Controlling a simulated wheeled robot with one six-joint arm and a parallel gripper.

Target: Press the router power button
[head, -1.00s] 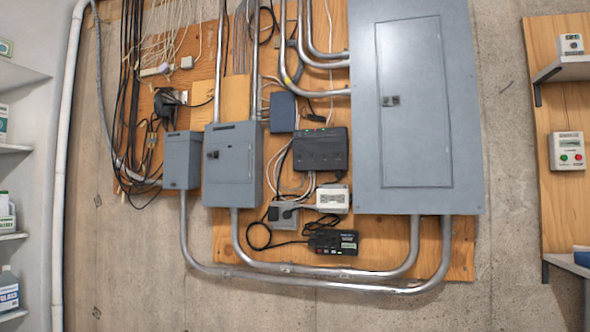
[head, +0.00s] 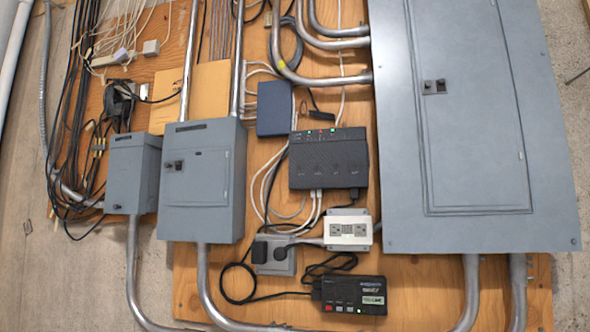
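The likely router is a black box (head: 329,163) on the plywood board in the middle of the head view, with small red and green lights along its top edge and cables at its bottom edge. A second, smaller black device (head: 350,295) sits lower, with a red button or light at its left and pale labels at its right. I cannot tell a power button on the upper box at this size. My gripper is not in view.
A large grey electrical panel (head: 465,130) stands right of the black box. Two smaller grey boxes (head: 203,180) are to the left. A white outlet box (head: 348,230) and a grey outlet (head: 273,255) with a black plug lie between the two black devices. Metal conduits and loose cables surround them.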

